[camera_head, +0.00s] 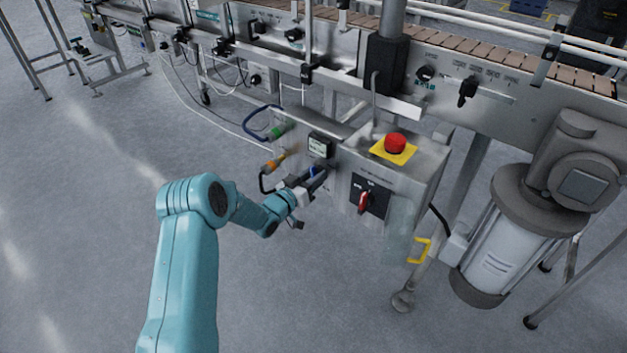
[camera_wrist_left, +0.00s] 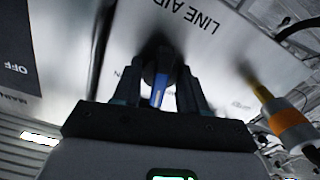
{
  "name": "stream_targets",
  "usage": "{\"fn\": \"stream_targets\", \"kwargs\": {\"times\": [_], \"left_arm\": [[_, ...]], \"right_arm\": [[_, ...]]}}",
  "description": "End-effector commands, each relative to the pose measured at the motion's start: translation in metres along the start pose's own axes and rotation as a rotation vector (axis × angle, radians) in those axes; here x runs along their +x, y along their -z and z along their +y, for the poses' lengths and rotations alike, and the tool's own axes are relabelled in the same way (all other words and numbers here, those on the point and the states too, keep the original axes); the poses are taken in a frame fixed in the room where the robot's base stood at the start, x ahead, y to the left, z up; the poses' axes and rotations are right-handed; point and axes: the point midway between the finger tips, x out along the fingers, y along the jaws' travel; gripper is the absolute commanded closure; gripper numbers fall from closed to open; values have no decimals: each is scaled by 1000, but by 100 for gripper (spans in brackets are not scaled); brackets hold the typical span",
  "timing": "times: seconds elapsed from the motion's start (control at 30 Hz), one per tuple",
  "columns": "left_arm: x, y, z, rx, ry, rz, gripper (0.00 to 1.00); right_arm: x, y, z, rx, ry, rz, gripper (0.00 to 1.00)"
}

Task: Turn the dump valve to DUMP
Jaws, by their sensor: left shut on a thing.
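My left gripper (camera_head: 309,182) reaches the front of the grey control box (camera_head: 413,164), low at its left side. The stripe stands nearly upright in that view. A label reading LINE AIR (camera_wrist_left: 193,14) is on the panel beyond the knob. The smaller lettering near the knob is too blurred to read. In the head view the gripper hides most of the knob, and only a bit of blue shows. My right gripper is out of view.
A red-handled switch (camera_head: 364,202) sits right of my gripper, below a red stop button (camera_head: 395,143). A small display (camera_head: 319,146) is just above. Open floor lies left.

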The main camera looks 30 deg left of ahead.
Motion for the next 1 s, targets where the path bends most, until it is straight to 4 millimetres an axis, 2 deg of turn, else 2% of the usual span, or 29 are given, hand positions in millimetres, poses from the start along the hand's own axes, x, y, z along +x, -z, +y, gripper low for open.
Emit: {"fn": "stream_targets", "kwargs": {"times": [0.5,1.0], "left_arm": [[-1,-3,-1,-413,2,-4,88],[-1,-3,-1,-550,2,-5,88]], "right_arm": [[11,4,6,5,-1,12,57],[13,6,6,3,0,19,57]]}}
